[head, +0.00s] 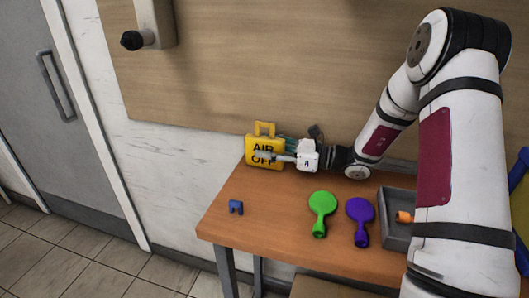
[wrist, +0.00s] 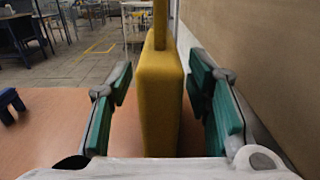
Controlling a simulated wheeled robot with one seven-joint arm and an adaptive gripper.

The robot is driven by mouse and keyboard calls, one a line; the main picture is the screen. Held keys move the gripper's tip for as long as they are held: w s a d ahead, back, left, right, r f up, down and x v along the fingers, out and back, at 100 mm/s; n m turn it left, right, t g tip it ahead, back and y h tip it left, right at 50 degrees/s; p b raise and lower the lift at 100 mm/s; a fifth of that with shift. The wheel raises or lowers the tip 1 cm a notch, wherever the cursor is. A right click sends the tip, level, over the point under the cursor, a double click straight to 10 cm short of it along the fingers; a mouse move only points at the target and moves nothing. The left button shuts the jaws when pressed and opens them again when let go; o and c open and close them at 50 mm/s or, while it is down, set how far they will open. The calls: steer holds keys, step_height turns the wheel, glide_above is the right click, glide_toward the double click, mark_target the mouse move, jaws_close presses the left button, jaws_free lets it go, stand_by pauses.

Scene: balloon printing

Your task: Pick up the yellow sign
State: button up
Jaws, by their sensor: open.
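The yellow sign (head: 265,158) stands upright at the back left of the wooden table, close to the wall. It reads "AIR OFF" and has a handle on top. In the wrist view the sign (wrist: 160,98) shows edge-on, between the two green-padded fingers. My gripper (head: 277,156) is at the sign, reaching in from the right, and overlaps its front in the head view. In the wrist view my gripper (wrist: 158,105) is open, with a gap visible on each side of the sign.
On the wooden table (head: 270,205) lie a small blue clip-like piece (head: 236,207), a green balloon (head: 322,208) and a purple balloon (head: 360,215). A grey tray (head: 395,236) with an orange piece (head: 404,217) stands at the right. The wall panel (head: 250,70) rises close behind.

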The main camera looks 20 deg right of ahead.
mark_target(275, 137)
steer(key=shift+w+a, duration=0.35)
steer(key=shift+a, duration=0.15)
steer(key=shift+c, duration=0.6)
jaws_close()
steer(key=shift+r, duration=0.1)
steer(key=shift+r, duration=0.65)
step_height(275, 137, up, 2)
steer(key=shift+r+p, duration=0.15)
steer(key=shift+p, duration=0.2)
steer(key=s+a+r+p, duration=0.1)
steer(key=s, duration=1.5)
steer(key=shift+a, duration=0.25)
